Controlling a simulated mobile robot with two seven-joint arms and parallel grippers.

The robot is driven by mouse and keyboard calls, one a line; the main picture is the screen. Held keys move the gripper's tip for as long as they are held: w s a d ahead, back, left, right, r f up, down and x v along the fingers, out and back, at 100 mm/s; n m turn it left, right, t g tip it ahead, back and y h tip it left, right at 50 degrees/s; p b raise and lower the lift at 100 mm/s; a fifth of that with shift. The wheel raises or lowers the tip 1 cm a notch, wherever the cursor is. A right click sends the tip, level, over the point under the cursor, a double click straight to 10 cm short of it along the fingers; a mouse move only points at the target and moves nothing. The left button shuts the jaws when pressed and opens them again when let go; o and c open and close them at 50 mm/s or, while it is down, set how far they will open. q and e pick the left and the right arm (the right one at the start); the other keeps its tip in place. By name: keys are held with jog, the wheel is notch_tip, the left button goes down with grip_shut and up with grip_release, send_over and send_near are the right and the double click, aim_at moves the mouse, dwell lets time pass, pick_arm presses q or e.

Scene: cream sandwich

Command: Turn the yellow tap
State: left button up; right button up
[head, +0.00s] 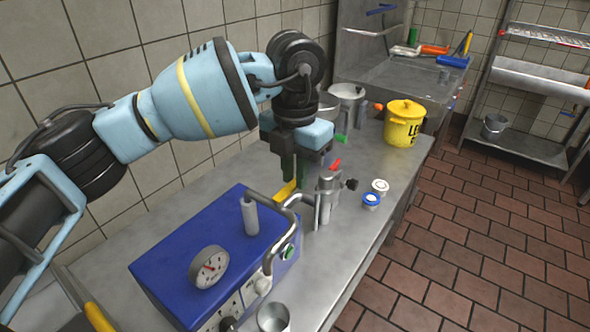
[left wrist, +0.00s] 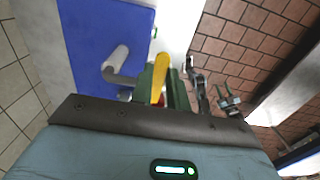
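The yellow tap (head: 285,191) is a flat yellow handle beside the blue machine (head: 205,250) on the metal counter. My left gripper (head: 295,172) points down over it, its dark green fingers at the handle. In the left wrist view the yellow tap handle (left wrist: 160,78) lies between the two green fingers of my left gripper (left wrist: 162,92), with little gap on either side. I cannot tell whether the fingers press on it. The tap's lower part is hidden.
White and blue caps (head: 371,199) and a yellow bucket (head: 404,125) are farther along the counter. A metal cup (head: 273,318) is at the front.

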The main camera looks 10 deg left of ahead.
pick_arm(q)
jog(key=shift+c, duration=1.1)
grip_shut()
jog(key=shift+s+d+m+p, duration=0.4)
jog(key=shift+s+m, duration=0.4)
jog(key=shift+m, duration=1.75)
jog(key=shift+s+d+m+p, duration=0.25)
jog(key=shift+s+d+m, duration=0.45)
jog(key=shift+m, duration=1.8)
jog(key=shift+s+d+m+p, duration=0.3)
jog(key=shift+s+m, duration=0.6)
jog(key=shift+m, duration=1.65)
jog(key=shift+s, duration=0.1)
jog(key=o, duration=0.8)
grip_release()
